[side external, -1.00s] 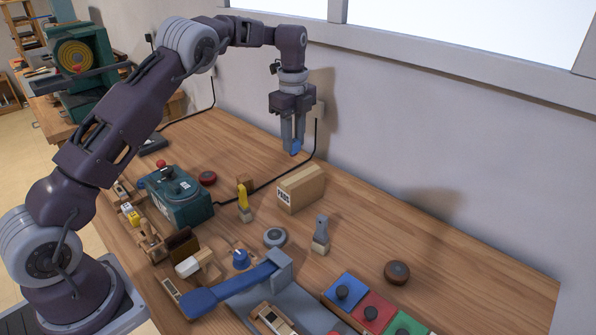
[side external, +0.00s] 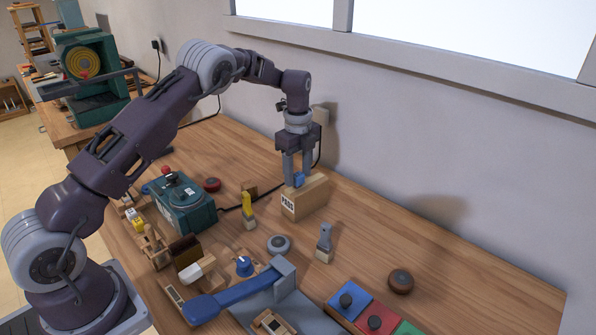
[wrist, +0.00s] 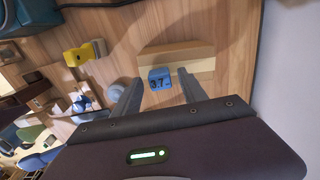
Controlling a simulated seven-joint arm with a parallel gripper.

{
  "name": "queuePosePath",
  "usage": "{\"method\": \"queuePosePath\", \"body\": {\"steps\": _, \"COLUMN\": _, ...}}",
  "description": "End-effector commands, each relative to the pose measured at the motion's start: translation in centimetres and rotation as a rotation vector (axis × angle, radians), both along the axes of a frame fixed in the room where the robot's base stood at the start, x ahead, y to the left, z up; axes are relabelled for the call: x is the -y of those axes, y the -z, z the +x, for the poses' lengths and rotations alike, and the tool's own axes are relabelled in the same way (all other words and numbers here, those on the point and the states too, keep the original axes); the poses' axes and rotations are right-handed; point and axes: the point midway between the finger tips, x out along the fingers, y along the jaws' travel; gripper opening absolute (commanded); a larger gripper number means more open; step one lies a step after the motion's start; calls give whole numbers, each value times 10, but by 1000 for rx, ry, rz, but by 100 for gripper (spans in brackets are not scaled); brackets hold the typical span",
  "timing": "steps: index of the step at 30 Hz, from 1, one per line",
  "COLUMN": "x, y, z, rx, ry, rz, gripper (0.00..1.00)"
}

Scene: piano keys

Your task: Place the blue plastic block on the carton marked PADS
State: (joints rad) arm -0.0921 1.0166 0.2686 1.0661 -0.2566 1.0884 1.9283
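The blue block (side external: 299,180) sits at the top of the tan carton marked PADS (side external: 311,199), which stands on the bench near the wall. In the wrist view the block (wrist: 160,78), with dark markings on its face, is at the near edge of the carton's top (wrist: 190,52). My gripper (side external: 297,180) points down over the carton, its fingers on either side of the block. In the wrist view my gripper (wrist: 160,78) is open, with a small gap between each finger and the block. The block's underside is hidden.
A yellow-handled thing (side external: 247,210) and a teal box with controls (side external: 181,203) stand left of the carton. A grey-blue upright piece (side external: 325,243) and a round grey disc (side external: 278,244) are in front. Bare bench lies to the carton's right, before the wall.

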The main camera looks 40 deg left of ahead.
Motion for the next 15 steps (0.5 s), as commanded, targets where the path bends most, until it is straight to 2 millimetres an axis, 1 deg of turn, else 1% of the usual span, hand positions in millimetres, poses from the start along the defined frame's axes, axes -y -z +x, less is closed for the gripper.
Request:
{"method": "queuePosePath", "body": {"steps": 5, "x": 0, "y": -1, "z": 0, "rx": 0, "ry": 0, "rz": 0, "gripper": 50}}
{"method": "queuePosePath", "body": {"steps": 8, "x": 0, "y": -10, "z": 0, "rx": 2, "ry": 0, "rz": 0, "gripper": 50}}
{"method": "queuePosePath", "body": {"steps": 11, "x": 0, "y": -34, "z": 1, "rx": 6, "ry": 0, "rz": 1, "gripper": 50}}
{"method": "queuePosePath", "body": {"steps": 15, "x": -1, "y": -74, "z": 1, "rx": 6, "ry": 0, "rz": 1, "gripper": 50}}
